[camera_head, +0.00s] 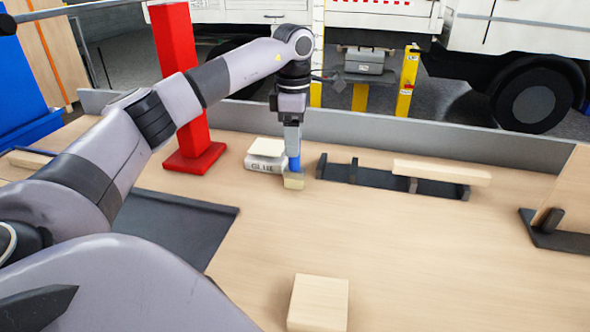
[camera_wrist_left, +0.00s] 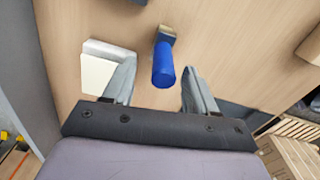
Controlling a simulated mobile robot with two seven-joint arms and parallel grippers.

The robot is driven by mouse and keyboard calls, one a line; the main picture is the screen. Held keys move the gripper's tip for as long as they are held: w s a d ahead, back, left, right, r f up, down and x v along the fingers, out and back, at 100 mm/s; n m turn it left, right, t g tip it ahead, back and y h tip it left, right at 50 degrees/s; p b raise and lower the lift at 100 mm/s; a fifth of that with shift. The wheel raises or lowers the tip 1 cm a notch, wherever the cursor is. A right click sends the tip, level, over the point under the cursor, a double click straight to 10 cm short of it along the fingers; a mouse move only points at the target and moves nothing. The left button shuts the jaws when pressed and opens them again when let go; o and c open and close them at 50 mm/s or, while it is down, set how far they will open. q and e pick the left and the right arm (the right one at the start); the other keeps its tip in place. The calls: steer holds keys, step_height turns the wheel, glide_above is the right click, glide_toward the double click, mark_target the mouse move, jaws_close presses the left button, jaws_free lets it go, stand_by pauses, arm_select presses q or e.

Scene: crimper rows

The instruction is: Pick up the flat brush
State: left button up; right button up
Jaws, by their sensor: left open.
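The flat brush (camera_head: 294,172) stands on the wooden table below my left gripper (camera_head: 292,142). It has a blue handle and a pale, light-coloured head resting at the table. In the left wrist view the blue handle of the flat brush (camera_wrist_left: 163,66) points toward the camera, between the two fingers of my left gripper (camera_wrist_left: 160,88). The fingers are apart, with a gap on each side of the handle. My right gripper is in neither view.
A white glue container (camera_head: 265,163) stands just left of the brush. A dark rack (camera_head: 337,175) with a wooden bar (camera_head: 441,172) lies to the right. A red post (camera_head: 194,162) stands at left. A wooden block (camera_head: 318,303) lies in front. The table's middle is clear.

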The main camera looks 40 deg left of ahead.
arm_select(q)
step_height(320, 180, down, 5)
steer(key=shift+s+d+r, duration=0.1)
steer(key=shift+d, duration=0.05)
jaws_close()
steer(key=shift+r, duration=0.1)
step_height(320, 180, up, 12)
steer(key=shift+r+p, duration=0.1)
steer(key=shift+p, duration=0.35)
step_height(320, 180, up, 6)
steer(key=p, duration=0.3)
glide_above(294, 169)
steer(key=w, duration=0.1)
steer(key=shift+a+r, duration=0.4)
steer(key=shift+r, duration=0.45)
